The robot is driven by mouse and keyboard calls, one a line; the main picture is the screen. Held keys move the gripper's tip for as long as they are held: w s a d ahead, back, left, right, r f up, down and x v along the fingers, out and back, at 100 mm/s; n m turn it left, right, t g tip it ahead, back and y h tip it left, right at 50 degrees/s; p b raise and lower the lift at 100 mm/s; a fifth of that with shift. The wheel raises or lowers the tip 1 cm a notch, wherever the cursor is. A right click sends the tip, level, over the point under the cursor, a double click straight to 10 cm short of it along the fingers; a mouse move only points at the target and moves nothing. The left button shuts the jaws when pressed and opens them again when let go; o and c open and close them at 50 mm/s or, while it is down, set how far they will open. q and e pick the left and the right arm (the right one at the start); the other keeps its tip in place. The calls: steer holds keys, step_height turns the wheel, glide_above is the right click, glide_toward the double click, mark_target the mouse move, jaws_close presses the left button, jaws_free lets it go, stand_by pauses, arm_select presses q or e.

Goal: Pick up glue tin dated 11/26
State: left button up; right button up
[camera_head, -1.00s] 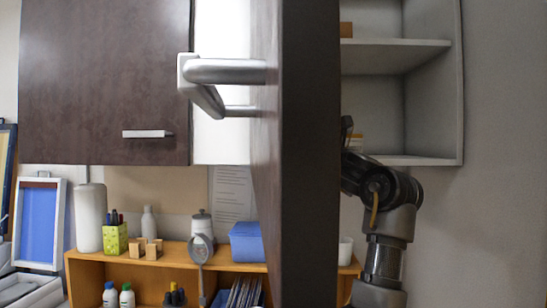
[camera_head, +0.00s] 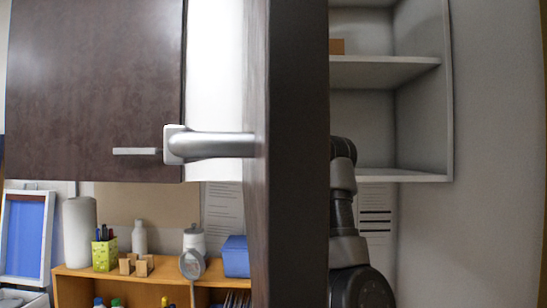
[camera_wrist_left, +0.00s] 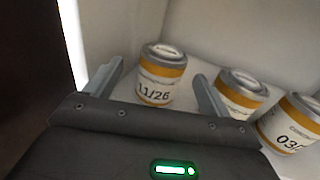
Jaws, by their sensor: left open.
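The glue tin marked 11/26 (camera_wrist_left: 160,75) stands upright on a pale shelf in the left wrist view. It is silver with an orange-yellow band and a white label. My left gripper (camera_wrist_left: 158,72) is open, with one finger on each side of the tin as seen from the wrist. I cannot tell whether either finger touches it. A second tin (camera_wrist_left: 240,92) stands just right of the right finger, its label partly hidden. A third tin (camera_wrist_left: 290,122), with a partly cut-off label starting 03, is at the right edge. In the head view the open door hides the tins and gripper.
The dark open cabinet door (camera_head: 298,150) with a metal handle (camera_head: 210,145) stands close to my arm (camera_head: 343,200). Below is a wooden shelf unit (camera_head: 75,285) with bottles and boxes.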

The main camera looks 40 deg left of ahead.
arm_select(q)
steer(key=shift+w+r+p, duration=0.1)
steer(key=shift+r+p, duration=0.15)
steer(key=shift+p, duration=0.1)
steer(key=shift+w+a+r+p, duration=0.4)
steer(key=shift+w+a+p, duration=0.2)
steer(key=shift+p, duration=0.65)
steer(key=w+a, duration=0.1)
steer(key=w+a+f+p, duration=0.1)
steer(key=a, duration=0.1)
steer(key=shift+p, duration=0.3)
steer(key=shift+s+d+r, duration=0.1)
steer(key=shift+d, duration=0.25)
steer(key=shift+c, duration=1)
steer(key=c, duration=1)
